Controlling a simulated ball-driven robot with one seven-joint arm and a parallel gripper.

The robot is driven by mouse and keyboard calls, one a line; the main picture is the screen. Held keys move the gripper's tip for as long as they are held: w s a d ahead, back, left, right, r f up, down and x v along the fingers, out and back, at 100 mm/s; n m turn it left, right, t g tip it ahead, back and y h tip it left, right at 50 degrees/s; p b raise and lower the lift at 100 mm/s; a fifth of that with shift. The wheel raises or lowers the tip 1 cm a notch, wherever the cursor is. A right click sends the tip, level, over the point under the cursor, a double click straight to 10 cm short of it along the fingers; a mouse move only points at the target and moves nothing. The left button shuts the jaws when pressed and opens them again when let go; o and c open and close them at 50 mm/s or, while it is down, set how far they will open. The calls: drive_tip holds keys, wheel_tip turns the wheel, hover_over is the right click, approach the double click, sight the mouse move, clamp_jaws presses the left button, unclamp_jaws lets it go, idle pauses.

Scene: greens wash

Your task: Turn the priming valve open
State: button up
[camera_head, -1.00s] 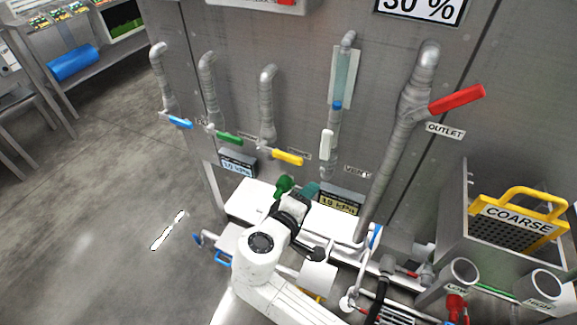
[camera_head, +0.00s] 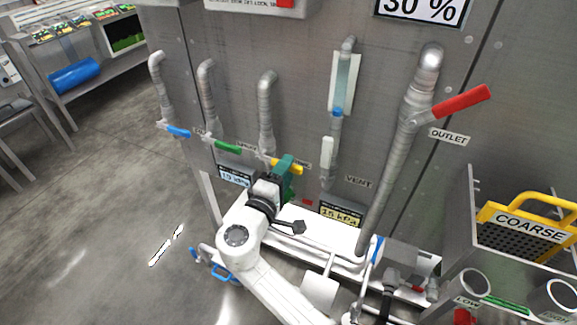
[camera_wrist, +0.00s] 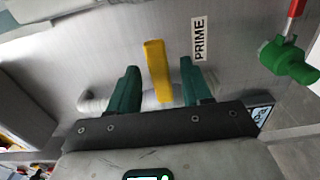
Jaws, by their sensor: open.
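The priming valve has a yellow handle (camera_wrist: 157,70), beside a PRIME label (camera_wrist: 198,38) in the wrist view. My gripper (camera_wrist: 160,78) is open, with one green finger on each side of the handle. Gaps show between the handle and both fingers, and nothing is gripped. In the head view, the yellow handle (camera_head: 293,168) is partly hidden behind my gripper (camera_head: 287,175). The handle's pipe (camera_head: 266,105) rises above it on the grey panel.
Blue (camera_head: 178,131) and green (camera_head: 228,146) valve handles sit to the left. A white-handled vent valve (camera_head: 327,153) and the red outlet handle (camera_head: 462,102) are to the right. A yellow COARSE basket (camera_head: 530,226) stands at far right. Open floor lies left.

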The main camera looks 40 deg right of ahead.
drive_tip(key=shift+x, duration=1.1)
drive_tip(key=shift+c, duration=0.5)
clamp_jaws()
